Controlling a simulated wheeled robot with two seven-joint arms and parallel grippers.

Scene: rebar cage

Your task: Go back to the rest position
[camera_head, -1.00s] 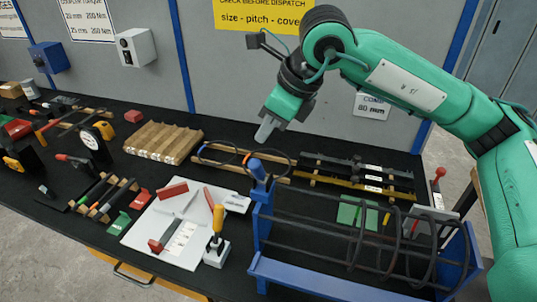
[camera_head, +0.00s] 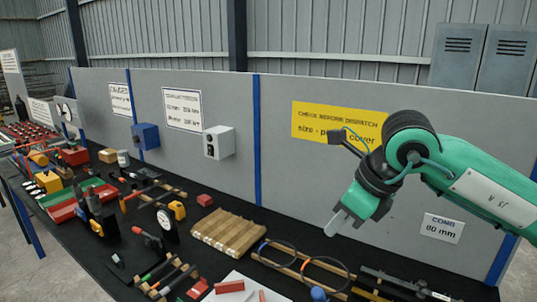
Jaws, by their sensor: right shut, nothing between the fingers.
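My right gripper (camera_head: 338,224) is at the end of the green arm that comes in from the right. It is shut and empty, pointing down and left above the back of the bench, in front of the grey panel. Nothing touches its fingers. My left gripper is not in this view. The rebar cage is out of view below; only a blue knob (camera_head: 318,293) shows at the bottom edge.
The black bench (camera_head: 225,270) holds a slatted wooden block (camera_head: 229,234), black rings on wooden strips (camera_head: 325,270) and several tools at the left. The grey panel (camera_head: 290,190) stands behind, with a yellow sign (camera_head: 318,122). The air around the gripper is clear.

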